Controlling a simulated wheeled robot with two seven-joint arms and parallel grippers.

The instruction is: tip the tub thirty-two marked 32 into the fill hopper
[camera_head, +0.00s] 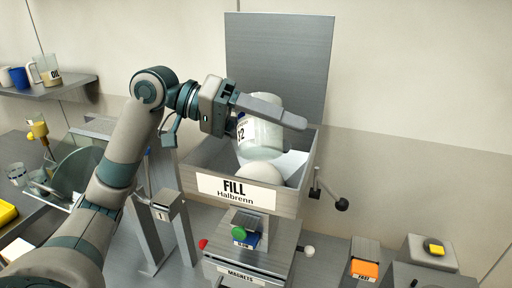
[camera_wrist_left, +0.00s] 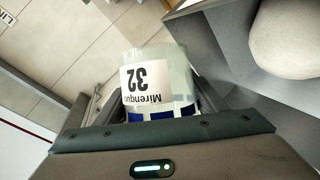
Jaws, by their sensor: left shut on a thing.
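The tub thirty-two (camera_head: 261,138) is a whitish, translucent tub with a white label, held over the fill hopper (camera_head: 309,160). In the left wrist view, the tub (camera_wrist_left: 180,65) shows its label with "32" upside down, and blue marks beside it. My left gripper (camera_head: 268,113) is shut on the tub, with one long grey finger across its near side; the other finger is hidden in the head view. The tub looks slightly tilted. The hopper is a grey open box labelled "FILL Halbrenn". A pale rounded mound (camera_head: 261,174) lies inside it, below the tub. My right gripper is not in view.
A tall grey panel (camera_head: 280,50) stands behind the hopper. A black-knobbed crank (camera_head: 340,203) sticks out at its right. Below is a drawer marked "MAGNETS" (camera_head: 241,275). An orange-labelled block (camera_head: 364,268) stands at the right. A shelf (camera_head: 60,88) with mugs and a jug hangs at the left.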

